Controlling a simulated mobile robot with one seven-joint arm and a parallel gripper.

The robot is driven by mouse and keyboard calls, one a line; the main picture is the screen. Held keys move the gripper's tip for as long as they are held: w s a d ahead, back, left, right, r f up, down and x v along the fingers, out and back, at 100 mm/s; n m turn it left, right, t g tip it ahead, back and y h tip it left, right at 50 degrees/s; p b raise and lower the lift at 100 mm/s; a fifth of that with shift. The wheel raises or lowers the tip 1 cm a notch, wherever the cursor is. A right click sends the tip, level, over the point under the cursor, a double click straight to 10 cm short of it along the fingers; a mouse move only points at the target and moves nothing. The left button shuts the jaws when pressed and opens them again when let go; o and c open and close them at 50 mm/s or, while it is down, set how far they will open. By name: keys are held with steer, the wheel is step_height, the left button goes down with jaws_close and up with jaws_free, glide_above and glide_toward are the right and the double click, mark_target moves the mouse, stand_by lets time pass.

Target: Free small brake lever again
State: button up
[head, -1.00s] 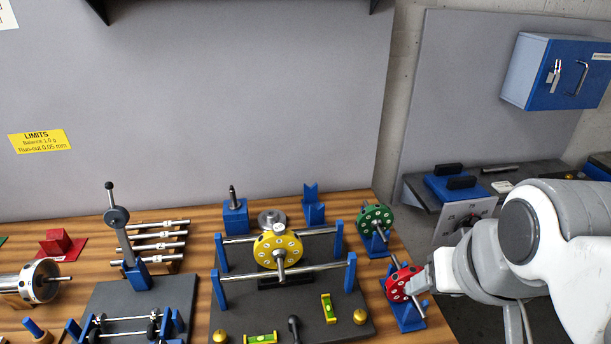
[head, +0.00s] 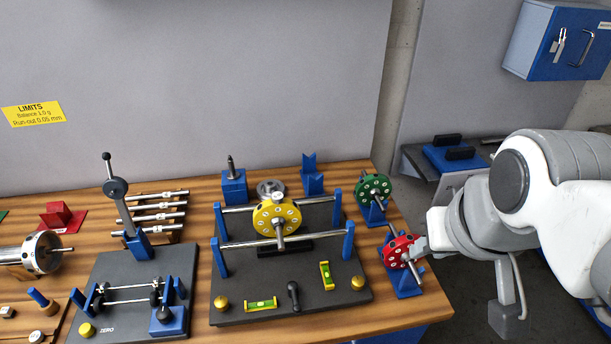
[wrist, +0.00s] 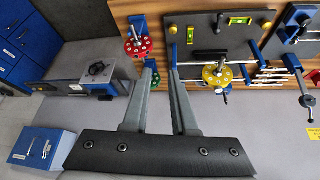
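The small stand (head: 120,323) at the left of the bench carries two thin rails and blue posts. A blue block with a small black knob or lever (head: 165,314) sits at its front right; its exact position is too small to tell. The larger stand (head: 240,312) holds a yellow rotor (head: 268,219) on two rails, with a black lever (head: 293,294) at its front. My gripper (head: 421,246) is at the bench's right end, by the red rotor (head: 398,252). In the wrist view my fingers (wrist: 162,70) are apart with nothing between them.
A green rotor (head: 373,188) stands behind the red one. A tall ball-topped lever (head: 116,192) rises behind the small stand. Two spirit levels (head: 260,304) and brass knobs sit on the larger stand. A blue cabinet (head: 560,42) hangs at the right.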

steer(key=w+a+f+n+b, duration=0.1)
steer(key=a+n, duration=0.1)
steer(key=w+a+f+n+g, duration=0.1)
steer(key=w+a+n, duration=0.1)
steer(key=w+a+f+n+g+b, duration=0.1)
steer(key=w+a+f+n, duration=0.1)
steer(key=shift+a+b, duration=0.1)
steer(key=shift+b, duration=0.25)
jaws_close()
steer(key=w+a+f+n+g+h+b, duration=0.1)
steer(key=a+f+n+b, duration=0.1)
steer(key=a+f+n, duration=0.5)
steer(key=w+a+f+n+g+h+b, duration=0.1)
steer(key=a+f+n, duration=0.6)
steer(key=a, duration=0.8)
step_height(320, 180, down, 4)
steer(key=shift+a+r+n+h+b, duration=0.25)
steer(key=shift+n+h+b, duration=0.25)
steer(key=shift+b, duration=0.75)
